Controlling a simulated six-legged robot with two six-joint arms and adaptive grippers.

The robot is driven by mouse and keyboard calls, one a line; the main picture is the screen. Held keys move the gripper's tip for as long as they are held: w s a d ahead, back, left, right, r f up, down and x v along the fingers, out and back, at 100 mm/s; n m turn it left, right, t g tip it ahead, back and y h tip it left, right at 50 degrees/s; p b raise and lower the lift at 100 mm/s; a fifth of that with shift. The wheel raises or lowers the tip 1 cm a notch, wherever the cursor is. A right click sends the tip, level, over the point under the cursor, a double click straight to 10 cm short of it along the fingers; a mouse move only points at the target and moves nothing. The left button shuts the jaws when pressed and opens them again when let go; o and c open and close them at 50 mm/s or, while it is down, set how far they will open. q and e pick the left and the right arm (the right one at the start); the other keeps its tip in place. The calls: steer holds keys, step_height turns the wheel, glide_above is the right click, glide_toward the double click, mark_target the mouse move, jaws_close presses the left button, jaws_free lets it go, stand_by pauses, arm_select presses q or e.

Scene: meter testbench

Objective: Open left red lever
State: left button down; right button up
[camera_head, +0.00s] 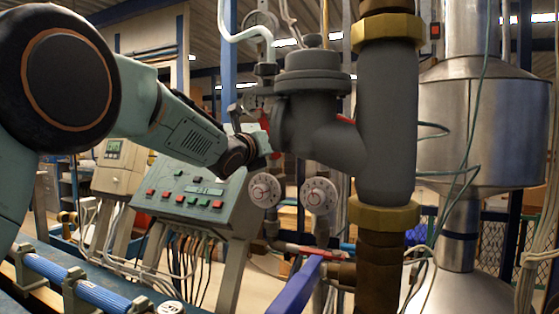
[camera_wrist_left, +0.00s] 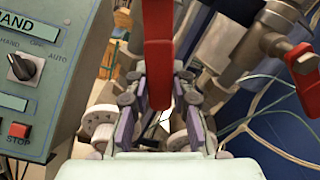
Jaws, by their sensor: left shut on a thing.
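The red lever (camera_wrist_left: 158,50) runs down from the top middle of the left wrist view, its lower end between the fingers. My left gripper (camera_wrist_left: 159,92) is shut on this lever, with one finger on each side. In the head view my left arm reaches in from the left, and the gripper (camera_head: 262,140) is beside the grey valve body (camera_head: 312,95), which partly hides it. The gripped lever is mostly hidden there. A second red lever (camera_wrist_left: 303,75) is at the right of the left wrist view, apart from the gripper. My right gripper is not in view.
A control panel (camera_head: 190,197) with red and green buttons stands below my left arm. Two white dials (camera_head: 265,190) (camera_head: 319,195) are under the valve body. A thick grey pipe (camera_head: 388,120) with brass collars (camera_head: 384,213) stands to the right. Loose cables hang nearby.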

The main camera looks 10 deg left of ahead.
arm_select(q)
steer(key=shift+w+a+f+m+b, duration=0.1)
steer(key=shift+a+f+m+b, duration=0.1)
steer(key=shift+a+m+b, duration=0.35)
steer(key=shift+w+a+f+m+b, duration=0.1)
steer(key=shift+a+f+m+b, duration=0.2)
steer(key=shift+m+b, duration=0.35)
steer(key=shift+w+a+r+m+b, duration=0.1)
steer(key=shift+a+r+m+b, duration=0.05)
steer(key=shift+a+m+b, duration=0.8)
steer(key=shift+d+m, duration=0.1)
steer(key=shift+m, duration=0.15)
steer(key=shift+r, duration=0.15)
steer(key=c, duration=1.5)
jaws_free()
steer(key=o, duration=0.4)
steer(key=shift+s, duration=0.2)
steer(key=shift+c, duration=0.2)
steer(key=shift+w, duration=0.15)
steer(key=s+a, duration=0.2)
steer(key=s, duration=0.9)
steer(key=shift+s+a, duration=0.15)
steer(key=shift+s, duration=0.25)
